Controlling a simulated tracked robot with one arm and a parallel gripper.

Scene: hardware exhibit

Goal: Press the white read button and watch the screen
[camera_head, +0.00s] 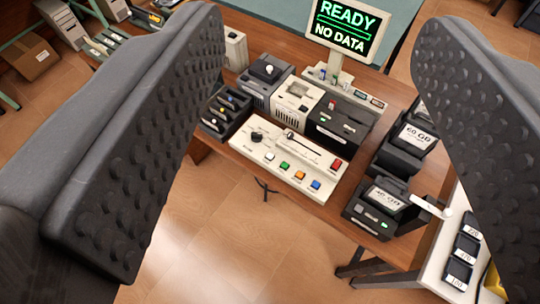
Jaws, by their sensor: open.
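The control panel (290,160) is a cream slab at the front of a wooden table. It carries a row of small buttons: the white button (269,156) at the left, then green (284,166), orange (299,175) and blue (316,184). A larger red button (337,164) is at the right end. The screen (347,29) stands behind and reads "READY" and "NO DATA" in green and white. My gripper (318,62) is open and empty. Its two dark, studded fingers frame the view left and right, with the panel showing between them, apart from both.
Several machine blocks (297,95) stand behind the panel. A black tray (226,108) is at the left. Drive docks with labelled cartridges (388,197) stand at the right. A white side table (449,265) holds more cartridges. Floor in front of the table is mostly clear.

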